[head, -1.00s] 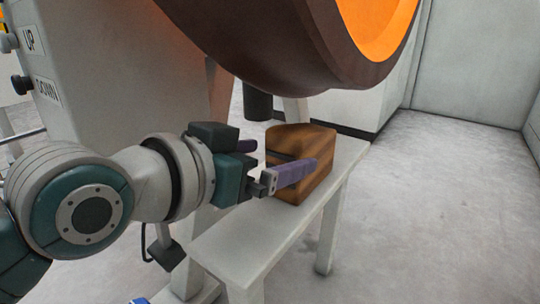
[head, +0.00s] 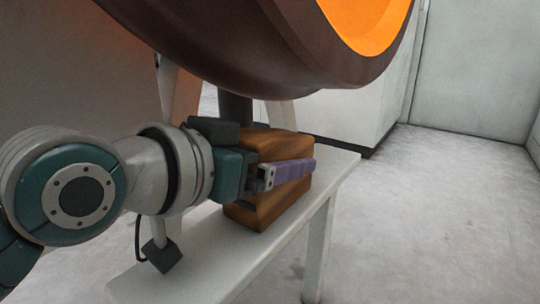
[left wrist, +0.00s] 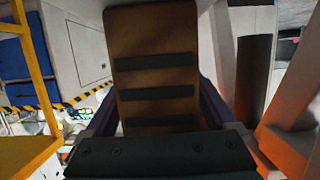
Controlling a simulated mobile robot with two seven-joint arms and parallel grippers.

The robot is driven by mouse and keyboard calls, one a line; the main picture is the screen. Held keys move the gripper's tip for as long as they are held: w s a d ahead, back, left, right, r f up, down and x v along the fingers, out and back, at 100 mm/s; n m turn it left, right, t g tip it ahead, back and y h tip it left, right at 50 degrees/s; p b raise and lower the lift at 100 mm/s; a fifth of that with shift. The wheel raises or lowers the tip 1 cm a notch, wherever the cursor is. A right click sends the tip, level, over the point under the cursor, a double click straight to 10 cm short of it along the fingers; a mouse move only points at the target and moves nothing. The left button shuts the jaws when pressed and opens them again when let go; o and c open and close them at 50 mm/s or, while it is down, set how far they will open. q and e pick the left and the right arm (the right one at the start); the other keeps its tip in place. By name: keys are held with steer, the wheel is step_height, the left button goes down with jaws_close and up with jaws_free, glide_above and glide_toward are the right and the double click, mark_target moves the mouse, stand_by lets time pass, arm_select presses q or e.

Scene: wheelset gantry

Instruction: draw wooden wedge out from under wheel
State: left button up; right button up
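The wooden wedge (head: 262,207) is a brown block with darker grain, resting on a pale bench. My left gripper (head: 290,170) reaches around it from the left, its near purple finger along the front side. The far finger is hidden behind the wedge in the head view. In the left wrist view the wedge (left wrist: 155,78) shows black strips on its face and lies between both purple fingers, which look slightly apart from its sides. The large dark wheel (head: 270,65) with an orange face hangs above; the head view shows a gap between them. My right gripper is not in view.
The narrow bench (head: 200,265) has bare top left and right of the wedge. A slanted pale post (head: 282,113) stands behind it. Open grey floor (head: 430,220) lies to the right, with pale walls beyond. The left wrist view shows a yellow frame (left wrist: 38,70) at left.

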arm_select(q)
jaws_close()
stand_by(0.5)
steer(key=shift+s+a+r+p, duration=0.1)
steer(key=shift+s+a+p, duration=0.15)
steer(key=shift+p, duration=0.3)
steer(key=shift+s+a+p, duration=0.5)
steer(key=shift+s+p, duration=0.05)
steer(key=shift+s, duration=0.2)
steer(key=shift+s+a+p, duration=0.5)
steer(key=shift+s+p, duration=0.15)
steer(key=shift+s+a+r+p, duration=0.1)
steer(key=shift+s+a+p, duration=0.5)
steer(key=shift+s, duration=0.2)
steer(key=shift+s+a+p, duration=0.55)
steer(key=shift+s+p, duration=0.05)
steer(key=shift+s, duration=0.25)
steer(key=shift+s+a+r+p, duration=0.1)
steer(key=shift+s+a+p, duration=0.5)
steer(key=shift+s, duration=0.2)
steer(key=shift+s+a+p, duration=0.6)
steer(key=shift+s+a, duration=0.2)
steer(key=shift+s, duration=0.35)
